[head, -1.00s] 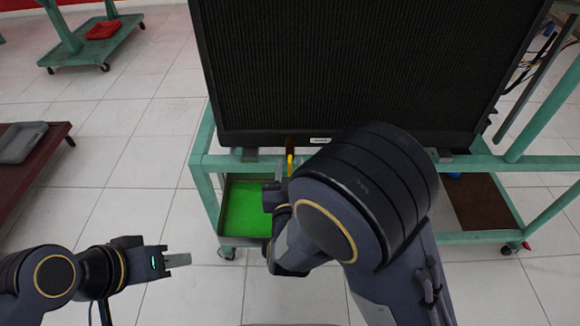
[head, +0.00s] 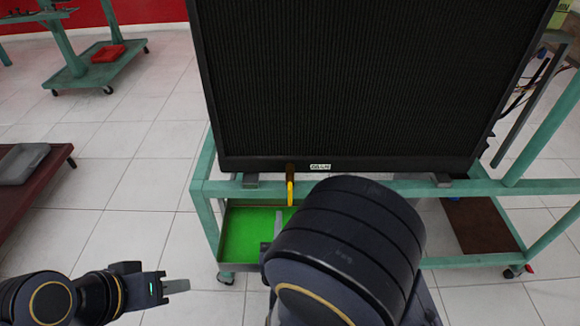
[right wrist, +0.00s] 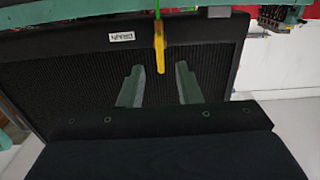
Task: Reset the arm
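My right arm (head: 350,245) fills the lower middle of the head view and hides most of its gripper. In the right wrist view, my right gripper (right wrist: 158,84) is open, with two grey-green fingers apart and nothing between them. A yellow handle (right wrist: 160,48) hangs beyond the fingertips, in line with the gap; I see no contact. In the head view the yellow handle (head: 290,191) hangs below the radiator's lower edge. My left gripper (head: 176,286) is at the lower left, over the floor, away from everything. It is seen side-on, so its opening is unclear.
A large black radiator (head: 350,85) stands on a green frame (head: 390,187). Below are a bright green tray (head: 245,233) and a brown board (head: 475,225). A dark red table with a grey tray (head: 22,162) is at left. Open tiled floor lies between.

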